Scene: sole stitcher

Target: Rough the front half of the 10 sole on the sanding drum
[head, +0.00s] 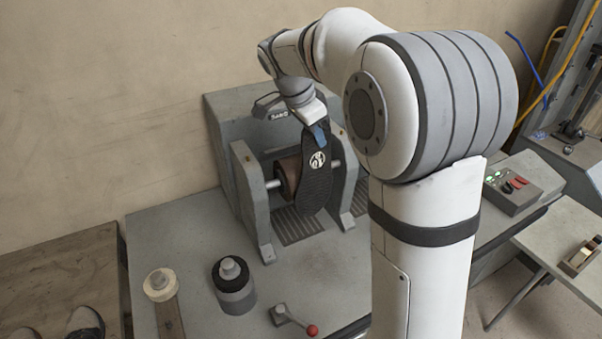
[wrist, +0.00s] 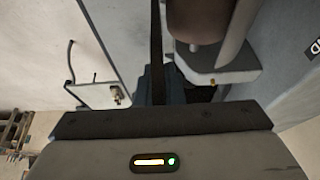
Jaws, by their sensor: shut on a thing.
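My gripper (head: 318,135) is shut on the upper end of a black sole (head: 314,180). The sole hangs roughly upright, its broad face with a round white mark toward the head camera. The mark is too small to read surely. The brown sanding drum (head: 286,174) sits behind and to the left of the sole, which hides part of it. In the wrist view my gripper (wrist: 155,86) holds the sole (wrist: 157,40), seen edge-on as a dark strip, close beside the drum (wrist: 196,20). I cannot tell whether they touch.
Grey uprights (head: 250,195) flank the drum on the grey bench (head: 185,225). A dark-topped cylinder (head: 234,290), a pale-topped one (head: 160,284) and a red-knobbed lever (head: 296,318) stand in front. A button box (head: 512,188) is at the right.

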